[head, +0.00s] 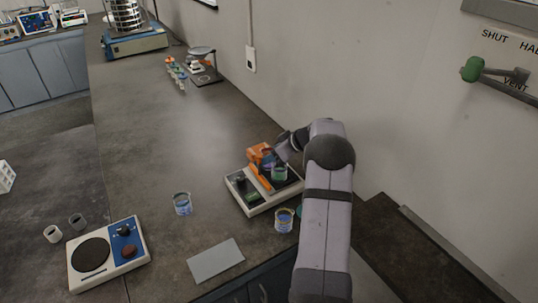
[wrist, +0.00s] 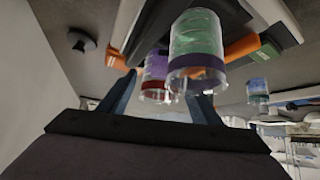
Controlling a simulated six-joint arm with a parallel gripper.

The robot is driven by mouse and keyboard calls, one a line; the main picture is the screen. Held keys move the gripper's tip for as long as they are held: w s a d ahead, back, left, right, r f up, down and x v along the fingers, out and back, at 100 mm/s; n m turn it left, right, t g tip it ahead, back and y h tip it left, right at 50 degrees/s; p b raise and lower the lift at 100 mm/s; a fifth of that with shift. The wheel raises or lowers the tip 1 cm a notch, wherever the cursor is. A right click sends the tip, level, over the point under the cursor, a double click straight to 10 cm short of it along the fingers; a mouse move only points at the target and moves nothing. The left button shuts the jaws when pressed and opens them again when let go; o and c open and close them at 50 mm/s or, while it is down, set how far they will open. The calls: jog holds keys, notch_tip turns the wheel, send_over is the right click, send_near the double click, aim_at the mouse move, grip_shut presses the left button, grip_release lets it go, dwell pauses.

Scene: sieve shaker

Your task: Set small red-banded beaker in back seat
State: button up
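The small red-banded beaker (wrist: 154,78) has purple contents. In the wrist view it shows between the two fingers of my gripper (wrist: 163,92), with a small gap visible beside it. In the head view it is mostly hidden by my gripper (head: 284,153), at the back of the two-seat device (head: 242,190). It appears upright at the back seat; whether its base rests there I cannot tell. A beaker with green contents (head: 280,174) stands in the front seat; its purple band shows in the wrist view (wrist: 197,62). An orange clamp part (head: 257,155) is beside the back seat.
A blue-banded beaker (head: 182,204) stands left of the device, and another beaker (head: 284,220) stands in front of it. A grey pad (head: 215,260) and a hotplate-like unit (head: 108,254) are nearer. The wall is close on the right. The bench centre is clear.

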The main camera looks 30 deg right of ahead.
jog(key=shift+r, duration=0.1)
jog(key=shift+d+r, duration=0.1)
jog(key=shift+r, duration=0.1)
jog(key=b+v, duration=0.1)
jog(key=v, duration=1)
jog(key=shift+s+r, duration=0.25)
jog(key=shift+s, duration=0.1)
